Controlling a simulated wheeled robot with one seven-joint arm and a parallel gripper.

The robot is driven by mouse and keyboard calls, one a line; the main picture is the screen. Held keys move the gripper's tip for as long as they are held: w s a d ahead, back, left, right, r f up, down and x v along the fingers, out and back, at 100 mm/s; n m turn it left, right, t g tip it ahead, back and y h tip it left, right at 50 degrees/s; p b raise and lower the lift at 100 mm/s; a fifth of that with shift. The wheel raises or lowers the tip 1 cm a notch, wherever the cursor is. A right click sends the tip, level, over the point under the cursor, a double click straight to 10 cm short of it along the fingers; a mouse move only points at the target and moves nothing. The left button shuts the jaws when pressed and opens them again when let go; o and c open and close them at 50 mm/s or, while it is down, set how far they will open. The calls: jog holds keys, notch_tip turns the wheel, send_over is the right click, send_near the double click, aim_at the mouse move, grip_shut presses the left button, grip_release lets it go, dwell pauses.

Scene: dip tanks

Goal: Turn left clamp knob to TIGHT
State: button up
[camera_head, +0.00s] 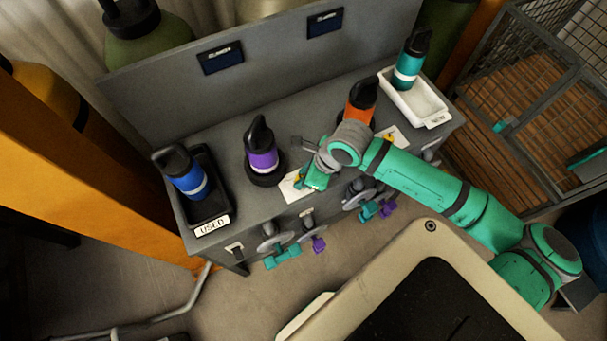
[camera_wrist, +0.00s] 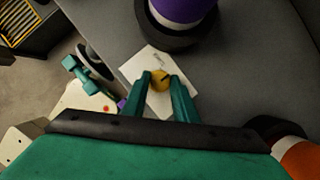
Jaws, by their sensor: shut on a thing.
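The left clamp knob is a small yellow knob (camera_wrist: 160,80) on a white card (camera_wrist: 135,68) on the grey bench top, in front of the purple bottle. In the wrist view my gripper (camera_wrist: 161,75) has one teal finger on each side of the knob and is shut on it. A dark mark shows on the knob, but the card's print is too small to read. In the head view my gripper (camera_head: 306,180) comes down over the white card (camera_head: 288,188) and hides most of the knob.
The purple bottle (camera_head: 261,148) stands in a dark round base, close to my gripper. An orange bottle (camera_head: 361,101) stands behind my wrist. A blue bottle (camera_head: 184,174) is in the black USED tray, a teal one (camera_head: 411,60) in the white NEW tray. Handwheels (camera_head: 276,239) line the bench front.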

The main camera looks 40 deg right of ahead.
jog(key=m, duration=0.2)
jog(key=m+h, duration=0.1)
jog(key=m, duration=0.1)
jog(key=shift+a+m+t+h, duration=0.15)
jog(key=shift+m+t+h, duration=0.15)
jog(key=shift+a+m+h, duration=0.1)
jog(key=shift+m+h, duration=0.7)
jog(key=shift+m, duration=1.2)
jog(key=o, duration=1.1)
